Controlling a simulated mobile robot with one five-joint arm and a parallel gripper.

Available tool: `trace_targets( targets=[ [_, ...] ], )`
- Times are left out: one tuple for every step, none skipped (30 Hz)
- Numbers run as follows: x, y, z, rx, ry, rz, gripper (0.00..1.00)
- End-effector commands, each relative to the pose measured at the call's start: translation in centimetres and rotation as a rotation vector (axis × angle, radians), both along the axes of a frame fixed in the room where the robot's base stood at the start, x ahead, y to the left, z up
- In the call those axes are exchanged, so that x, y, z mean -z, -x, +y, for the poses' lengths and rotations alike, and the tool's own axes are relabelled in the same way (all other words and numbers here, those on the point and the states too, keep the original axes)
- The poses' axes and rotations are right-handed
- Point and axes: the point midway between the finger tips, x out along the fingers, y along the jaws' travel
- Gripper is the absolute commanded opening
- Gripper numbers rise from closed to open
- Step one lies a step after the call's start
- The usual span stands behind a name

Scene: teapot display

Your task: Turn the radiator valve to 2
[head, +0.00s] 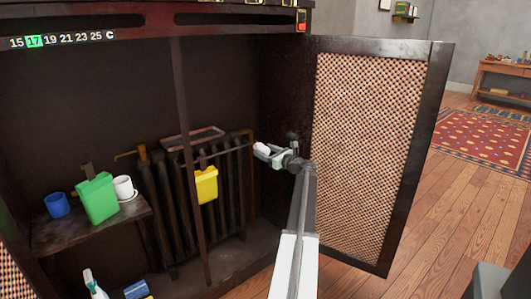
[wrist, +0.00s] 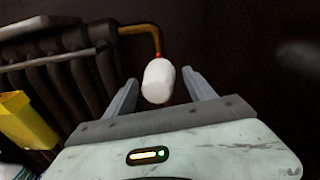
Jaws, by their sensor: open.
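The radiator valve's white knob (wrist: 158,78) sits at the end of a copper-coloured pipe in the wrist view. It also shows as a small white shape in the head view (head: 261,149). My gripper (wrist: 160,84) is open, with one finger on each side of the knob in the picture. Gaps show between the knob and both fingers. I cannot tell how deep the knob lies between them. In the head view my gripper (head: 277,156) is just right of the knob. No number on the knob can be read. The dark ribbed radiator (head: 165,205) stands to its left.
A yellow container (head: 206,186) hangs in front of the radiator. A dark vertical post (head: 183,110) crosses the cabinet opening. The open lattice door (head: 365,150) stands right of my arm. A temperature strip (head: 63,41) has 17 lit green. A shelf (head: 50,238) holds cups.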

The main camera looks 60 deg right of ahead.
Motion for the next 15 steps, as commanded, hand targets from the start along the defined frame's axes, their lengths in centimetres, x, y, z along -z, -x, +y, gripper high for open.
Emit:
trace_targets(
  targets=[
    [-0.01,-0.21,-0.12,0.001,0.000,0.000,0.64],
    [-0.01,-0.24,-0.12,0.001,0.000,0.000,0.64],
    [0.00,-0.21,-0.10,0.001,0.000,0.000,0.64],
    [0.00,-0.18,-0.09,0.001,0.000,0.000,0.64],
    [0.00,-0.17,-0.08,0.001,0.000,0.000,0.64],
    [0.00,-0.17,-0.08,0.001,0.000,0.000,0.64],
    [0.00,-0.16,-0.08,0.001,0.000,0.000,0.61],
    [0.00,-0.15,-0.08,0.001,0.000,0.000,0.52],
    [0.00,-0.13,-0.08,0.001,0.000,0.000,0.41],
    [0.00,-0.13,-0.08,0.001,0.000,0.000,0.33],
    [0.00,-0.12,-0.08,0.001,0.000,0.000,0.25],
    [0.00,-0.11,-0.08,0.001,0.000,0.000,0.13],
    [0.00,-0.11,-0.08,0.001,0.000,0.000,0.05],
    [0.00,-0.10,-0.08,0.001,0.000,0.000,0.01],
    [0.00,0.29,0.07,0.005,0.001,0.000,0.01]
  ],
)
